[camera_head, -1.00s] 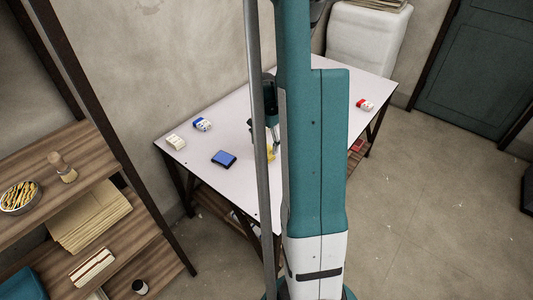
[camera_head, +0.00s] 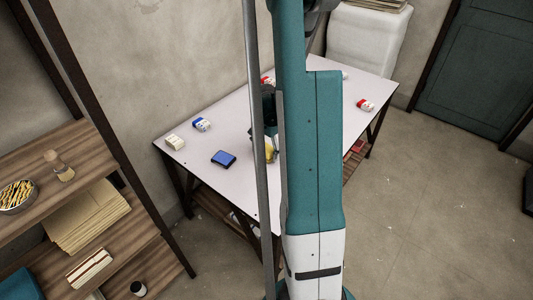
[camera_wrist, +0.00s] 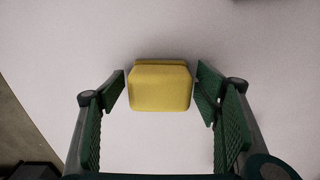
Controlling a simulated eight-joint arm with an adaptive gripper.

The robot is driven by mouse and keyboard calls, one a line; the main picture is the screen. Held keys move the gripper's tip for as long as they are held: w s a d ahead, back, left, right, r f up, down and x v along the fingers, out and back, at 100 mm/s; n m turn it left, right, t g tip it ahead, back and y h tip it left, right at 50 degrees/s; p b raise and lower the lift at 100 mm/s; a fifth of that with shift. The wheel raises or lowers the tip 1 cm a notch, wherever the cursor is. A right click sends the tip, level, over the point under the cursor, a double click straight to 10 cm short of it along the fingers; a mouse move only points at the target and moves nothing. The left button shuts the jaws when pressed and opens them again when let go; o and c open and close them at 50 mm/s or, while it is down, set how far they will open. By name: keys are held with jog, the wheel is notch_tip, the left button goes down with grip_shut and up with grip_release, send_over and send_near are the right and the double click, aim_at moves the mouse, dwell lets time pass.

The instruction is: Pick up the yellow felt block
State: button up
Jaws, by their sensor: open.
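The yellow felt block (camera_wrist: 159,88) lies on the white table (camera_wrist: 160,150) in the wrist view, between the two green fingers of my gripper (camera_wrist: 161,90). The fingers are open, with a gap on each side of the block; the gap on the left looks slim and so does the one on the right. In the head view a small part of the yellow block (camera_head: 270,153) shows between my pole and my arm column. My gripper is mostly hidden there.
On the table are a blue block (camera_head: 223,158), a blue-and-white block (camera_head: 202,124), a whitish block (camera_head: 175,142) and a red-and-white block (camera_head: 365,104). Another red-and-white thing (camera_head: 267,81) shows partly behind my pole. A wooden shelf (camera_head: 130,225) stands at the left.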

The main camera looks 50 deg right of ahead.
aim_at(266, 147)
jog(key=shift+c, duration=0.6)
jog(key=c, duration=0.9)
jog(key=shift+o, duration=0.2)
jog(key=shift+r, duration=0.1)
jog(key=shift+r+p, duration=1.2)
jog(key=shift+r, duration=3.75)
